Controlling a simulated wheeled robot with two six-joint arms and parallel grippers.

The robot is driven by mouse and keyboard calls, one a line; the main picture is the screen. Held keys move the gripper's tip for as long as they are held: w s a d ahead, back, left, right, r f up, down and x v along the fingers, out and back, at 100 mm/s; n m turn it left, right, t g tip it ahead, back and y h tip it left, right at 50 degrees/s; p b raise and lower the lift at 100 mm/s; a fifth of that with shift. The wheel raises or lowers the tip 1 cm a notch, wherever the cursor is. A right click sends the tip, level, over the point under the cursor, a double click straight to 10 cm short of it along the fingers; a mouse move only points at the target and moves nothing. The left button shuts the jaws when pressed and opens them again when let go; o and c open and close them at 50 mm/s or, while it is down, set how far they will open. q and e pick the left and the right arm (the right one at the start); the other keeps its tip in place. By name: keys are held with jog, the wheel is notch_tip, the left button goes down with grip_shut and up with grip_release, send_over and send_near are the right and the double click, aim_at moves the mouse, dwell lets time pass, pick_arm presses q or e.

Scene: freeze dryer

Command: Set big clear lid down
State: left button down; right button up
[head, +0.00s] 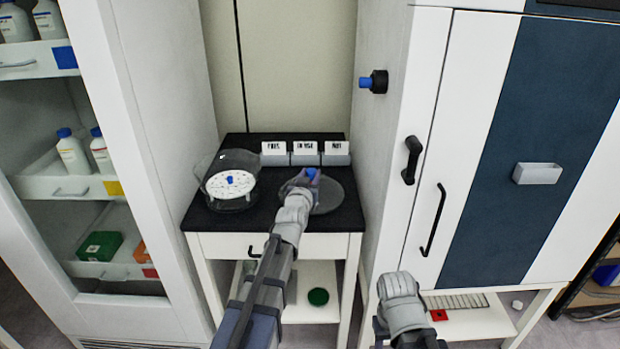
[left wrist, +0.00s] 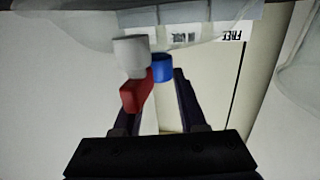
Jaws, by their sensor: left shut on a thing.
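The big clear lid (head: 332,193) is a round, see-through piece over the right part of the black tabletop (head: 240,220). My left gripper (head: 306,179) is shut on its blue knob (head: 312,173). The knob also shows between the fingers in the left wrist view (left wrist: 162,68), beside a red and white piece (left wrist: 135,90). Whether the lid's rim touches the tabletop I cannot tell; my gripper and arm hide its left part. Part of my right arm shows at the lower right, but its fingers do not show.
A clear round vessel (head: 213,202) with a white, holed plate (head: 230,184) stands on the left of the tabletop. Several labelled holders (head: 305,154) line the back edge. A shelved cabinet (head: 45,187) is at left, a tall white-and-blue unit (head: 490,140) at right. The front tabletop is partly clear.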

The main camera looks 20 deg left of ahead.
pick_arm(q)
jog(key=shift+f, duration=0.15)
jog(key=shift+c, duration=2.3)
grip_release()
